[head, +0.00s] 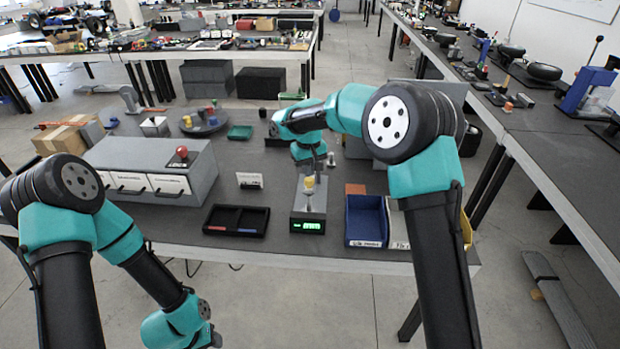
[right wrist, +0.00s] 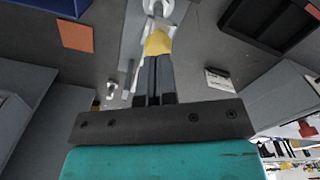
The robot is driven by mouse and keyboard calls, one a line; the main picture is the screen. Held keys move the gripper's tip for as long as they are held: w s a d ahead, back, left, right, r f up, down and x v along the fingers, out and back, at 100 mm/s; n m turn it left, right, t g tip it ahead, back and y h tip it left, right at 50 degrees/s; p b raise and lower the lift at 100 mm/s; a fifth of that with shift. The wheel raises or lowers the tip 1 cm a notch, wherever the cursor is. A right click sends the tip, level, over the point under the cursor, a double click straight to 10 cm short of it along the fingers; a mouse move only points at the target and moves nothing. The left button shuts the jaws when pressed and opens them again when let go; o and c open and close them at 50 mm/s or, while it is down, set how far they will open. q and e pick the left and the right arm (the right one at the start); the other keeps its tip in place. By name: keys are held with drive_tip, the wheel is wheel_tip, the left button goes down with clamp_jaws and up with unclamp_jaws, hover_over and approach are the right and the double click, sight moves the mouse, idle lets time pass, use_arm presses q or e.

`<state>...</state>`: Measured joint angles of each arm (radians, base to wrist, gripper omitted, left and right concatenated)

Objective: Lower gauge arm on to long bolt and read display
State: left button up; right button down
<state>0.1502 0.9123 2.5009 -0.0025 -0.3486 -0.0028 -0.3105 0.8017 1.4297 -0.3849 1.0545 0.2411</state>
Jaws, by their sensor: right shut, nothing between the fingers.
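The gauge (head: 308,206) is a grey box with a lit green display (head: 308,226) on its front; the digits are too small to read surely. A yellow knob (head: 309,182) stands above it and also shows in the right wrist view (right wrist: 157,43). My right gripper (head: 311,168) is shut and empty, its fingertips (right wrist: 154,60) right at the knob; I cannot tell whether they touch it. A small silver piece (head: 331,160) stands behind to the right; I cannot tell whether it is a bolt. My left gripper (head: 213,342) is at the bottom edge, its fingers barely visible.
A black two-part tray (head: 237,232) lies left of the gauge. A blue bin (head: 366,220) and an orange square (head: 355,189) are on the right. A grey drawer unit (head: 205,172) stands at the left, with a small white card (head: 249,180) nearby.

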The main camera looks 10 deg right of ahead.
sight(309, 180)
drive_tip(key=shift+f, duration=2.2)
idle(1.0)
drive_tip(key=shift+r, duration=3.55)
drive_tip(key=shift+f, duration=0.1)
